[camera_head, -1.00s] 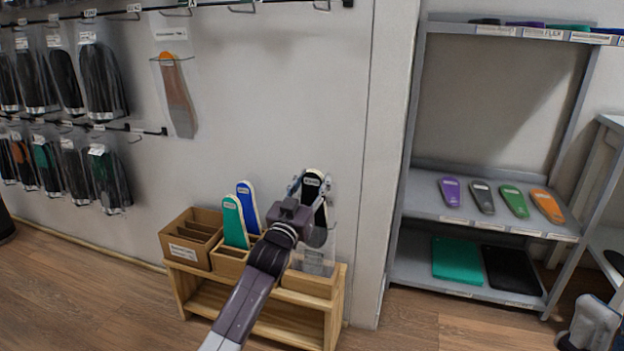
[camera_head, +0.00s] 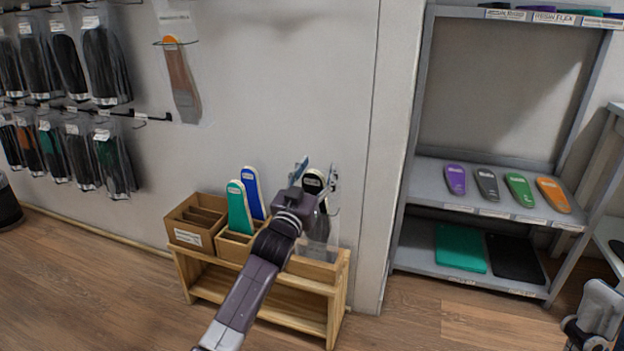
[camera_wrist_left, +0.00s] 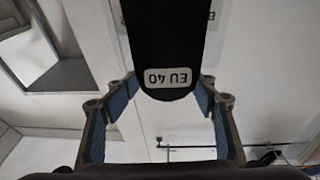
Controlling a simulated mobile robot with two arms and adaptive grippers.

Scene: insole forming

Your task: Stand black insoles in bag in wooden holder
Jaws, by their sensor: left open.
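The black insoles (camera_head: 314,182) stand upright in their clear bag (camera_head: 318,232), at the right end of the wooden holder (camera_head: 338,276). My left gripper (camera_head: 316,172) is open, with one finger on each side of the insoles' top end. In the left wrist view the black insole (camera_wrist_left: 165,45) with its "EU 40" label lies between the spread blue-padded fingers (camera_wrist_left: 160,105), with gaps on both sides. My left forearm and wrist hide part of the holder and the bag's lower left side.
Teal (camera_head: 238,207) and blue (camera_head: 252,190) insoles stand in the holder's middle, beside a brown divided box (camera_head: 190,238). Bagged insoles (camera_head: 105,65) hang on the wall at left. A grey shelf (camera_head: 425,188) with coloured insoles stands at right. Open floor lies in front.

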